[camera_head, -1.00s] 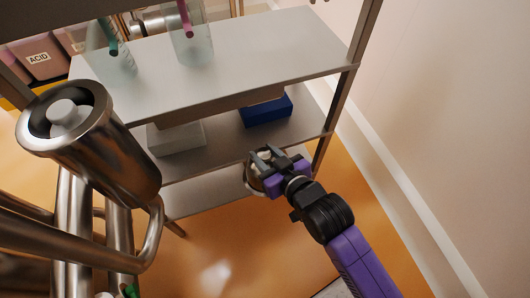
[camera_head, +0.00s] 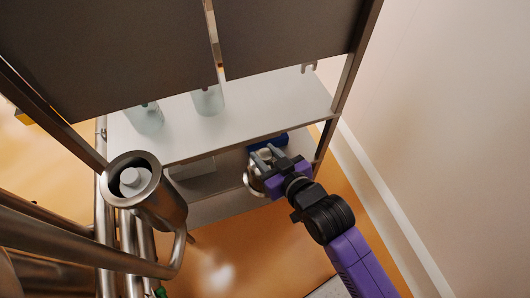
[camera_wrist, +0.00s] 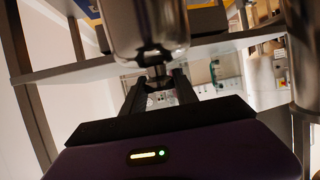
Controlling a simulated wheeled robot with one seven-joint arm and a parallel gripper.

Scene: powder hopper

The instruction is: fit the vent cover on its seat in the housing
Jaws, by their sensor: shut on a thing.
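My gripper (camera_head: 265,156) is in front of the shelf rack, right of the middle in the head view. Its jaws are shut on a shiny round metal part, which looks like the vent cover (camera_head: 250,182). In the wrist view the fingers (camera_wrist: 160,82) close around a narrow stem under the cover's shiny cylindrical body (camera_wrist: 145,25). A steel cylindrical housing (camera_head: 165,207) stands at the left in the head view, tilted in the picture, with an open rim and a pale knob inside. My gripper is well to its right, apart from it. The seat's detail is too small to tell.
A metal rack with a pale shelf (camera_head: 250,115) holding clear vessels (camera_head: 207,101) stands behind. A blue box (camera_head: 268,141) sits on a lower shelf behind my gripper. Steel pipes (camera_head: 60,235) run at the lower left. A bare wall (camera_head: 440,120) is at right; orange floor lies between.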

